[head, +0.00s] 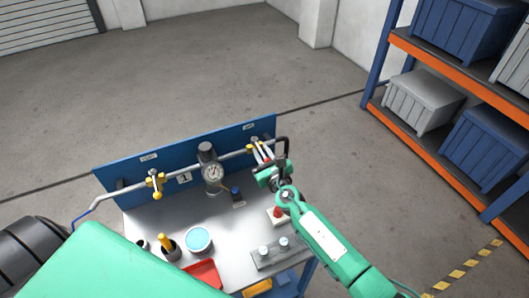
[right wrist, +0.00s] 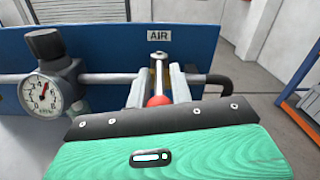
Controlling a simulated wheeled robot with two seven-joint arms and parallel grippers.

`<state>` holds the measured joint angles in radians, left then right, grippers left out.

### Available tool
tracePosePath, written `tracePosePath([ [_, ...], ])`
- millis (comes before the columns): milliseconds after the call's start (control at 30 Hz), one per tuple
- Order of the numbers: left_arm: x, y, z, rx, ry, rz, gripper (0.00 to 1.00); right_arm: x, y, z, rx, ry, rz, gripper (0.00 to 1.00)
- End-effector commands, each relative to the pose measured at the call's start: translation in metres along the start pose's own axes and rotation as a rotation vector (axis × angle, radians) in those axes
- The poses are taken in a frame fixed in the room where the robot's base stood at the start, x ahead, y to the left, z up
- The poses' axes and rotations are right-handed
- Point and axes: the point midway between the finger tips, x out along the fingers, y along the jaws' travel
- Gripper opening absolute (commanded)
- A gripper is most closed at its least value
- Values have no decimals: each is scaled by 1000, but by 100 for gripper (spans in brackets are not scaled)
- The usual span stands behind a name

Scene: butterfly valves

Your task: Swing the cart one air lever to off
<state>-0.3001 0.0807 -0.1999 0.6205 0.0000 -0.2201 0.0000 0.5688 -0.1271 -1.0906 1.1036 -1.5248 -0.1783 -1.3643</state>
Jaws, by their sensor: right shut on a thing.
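The cart (head: 140,222) stands in front of me with a blue back panel and a plate marked 1 (head: 185,178). The air lever, with a red knob (right wrist: 157,101), is under the AIR label (right wrist: 159,35) at the right end of the pipe. My right gripper (right wrist: 158,78) is shut on this lever, a finger on either side. In the wrist view the lever points from the pipe toward me. In the head view the right gripper (head: 262,153) partly hides the valve. My left gripper is not in view.
A yellow-handled valve (head: 156,184) sits on the pipe's left part. A gauge (head: 212,173) stands mid-pipe. The cart top holds a blue-topped tin (head: 199,240), a red tray (head: 204,274) and a red-topped block (head: 277,215). A shelf rack (head: 440,160) stands right; open floor lies behind.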

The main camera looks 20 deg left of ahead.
Motion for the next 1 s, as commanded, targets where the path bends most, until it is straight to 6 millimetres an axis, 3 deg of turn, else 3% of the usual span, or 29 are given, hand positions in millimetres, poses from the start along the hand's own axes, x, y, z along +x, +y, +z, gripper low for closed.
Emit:
tracePosePath([
  [233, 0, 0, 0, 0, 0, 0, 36, 0, 2, 0, 1, -1, 2, 0],
  [267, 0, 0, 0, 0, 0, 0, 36, 0, 2, 0, 1, -1, 2, 24],
  [300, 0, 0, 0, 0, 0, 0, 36, 0, 2, 0, 1, -1, 2, 32],
  [667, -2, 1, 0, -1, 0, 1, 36, -3, 1, 0, 2, 0, 1, 32],
  [867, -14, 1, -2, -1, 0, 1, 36, -30, 0, 2, 4, 1, 1, 32],
  [1000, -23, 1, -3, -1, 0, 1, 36, -60, 0, 2, 2, 2, 1, 32],
])
